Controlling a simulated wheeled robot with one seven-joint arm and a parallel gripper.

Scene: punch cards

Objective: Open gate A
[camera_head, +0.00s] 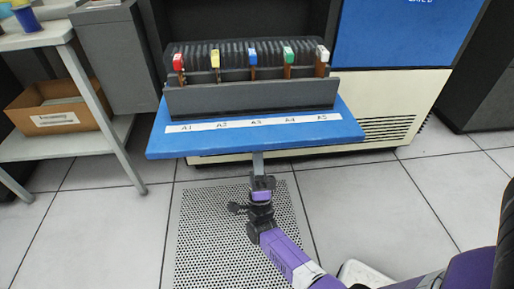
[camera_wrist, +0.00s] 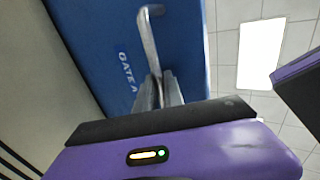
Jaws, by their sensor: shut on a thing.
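Gate A is a blue panel that lies about level in the head view (camera_head: 250,138), swung out from the dark cabinet opening. Its lettered face, with the white words GATE A, shows in the wrist view (camera_wrist: 95,40). A bent metal handle (camera_wrist: 147,35) stands off that face. In the head view the handle (camera_head: 258,160) hangs below the panel's front edge. My gripper (camera_head: 262,183) is below that edge, and its fingers are shut on the handle in the wrist view (camera_wrist: 158,88). The exact contact is partly hidden.
A dark rack of cards (camera_head: 250,98) with coloured tabs stands above gate A, behind labels A1 to A5. A blue panel (camera_head: 395,35) is upright on the right. A shelf (camera_head: 30,40) with a cardboard box (camera_head: 60,108) stands at left. The tiled floor in front has free room.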

